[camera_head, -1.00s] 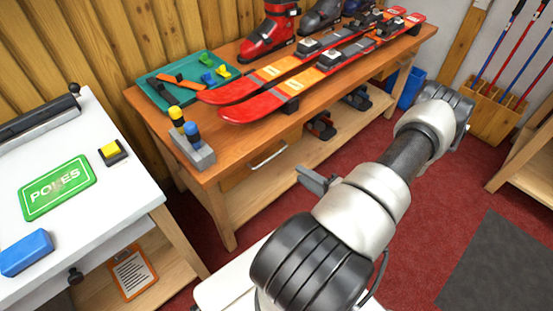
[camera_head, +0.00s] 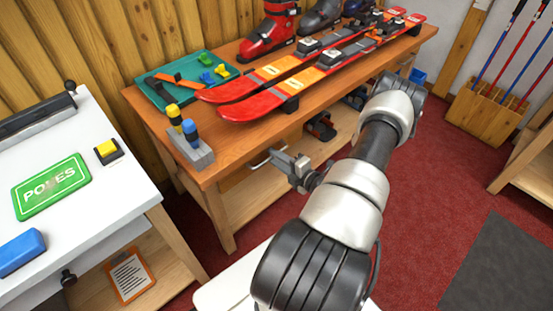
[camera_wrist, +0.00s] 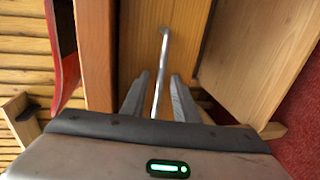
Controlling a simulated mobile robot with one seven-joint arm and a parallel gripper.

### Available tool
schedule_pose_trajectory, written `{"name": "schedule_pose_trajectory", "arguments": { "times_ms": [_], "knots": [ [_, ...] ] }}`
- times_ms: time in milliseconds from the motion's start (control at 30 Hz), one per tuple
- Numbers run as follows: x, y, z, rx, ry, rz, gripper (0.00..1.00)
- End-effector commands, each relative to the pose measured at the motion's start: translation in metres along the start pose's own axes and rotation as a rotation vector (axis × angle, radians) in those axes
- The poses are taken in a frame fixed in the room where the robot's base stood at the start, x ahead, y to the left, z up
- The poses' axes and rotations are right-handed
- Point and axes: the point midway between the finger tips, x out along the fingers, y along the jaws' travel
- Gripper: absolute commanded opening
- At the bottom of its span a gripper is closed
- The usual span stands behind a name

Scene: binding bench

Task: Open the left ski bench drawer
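The ski bench (camera_head: 300,115) stands against the wall, with its left drawer (camera_head: 234,179) under the top. The drawer appears closed. Its metal bar handle (camera_head: 262,159) is partly hidden behind my gripper (camera_head: 284,164) in the head view. In the wrist view the drawer front (camera_wrist: 138,35) is a pale wood panel, and the handle (camera_wrist: 162,60) runs away from me between the two fingers of my gripper (camera_wrist: 160,76). The fingers are open, one on each side of the bar, with a visible gap on both sides.
On the bench top are red skis (camera_head: 255,104), a teal tray (camera_head: 150,90), ski boots (camera_head: 270,32) and a grey block with yellow and blue tops (camera_head: 190,152). A white table (camera_head: 100,215) stands at left. Red carpet (camera_head: 420,190) is free at right.

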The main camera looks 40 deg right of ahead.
Motion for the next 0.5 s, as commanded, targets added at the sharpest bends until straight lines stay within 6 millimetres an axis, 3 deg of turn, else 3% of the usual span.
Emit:
{"name": "schedule_pose_trajectory", "arguments": {
  "times_ms": [67, 233, 500],
  "knots": [
    [-0.0002, 0.0000, 0.0000, 0.000, 0.000, 0.000, 0.27],
    [-0.0003, 0.0000, 0.0001, 0.000, 0.000, 0.000, 0.00],
    [-0.0010, -0.0001, 0.0001, 0.000, 0.000, 0.000, 0.00]
  ]
}}
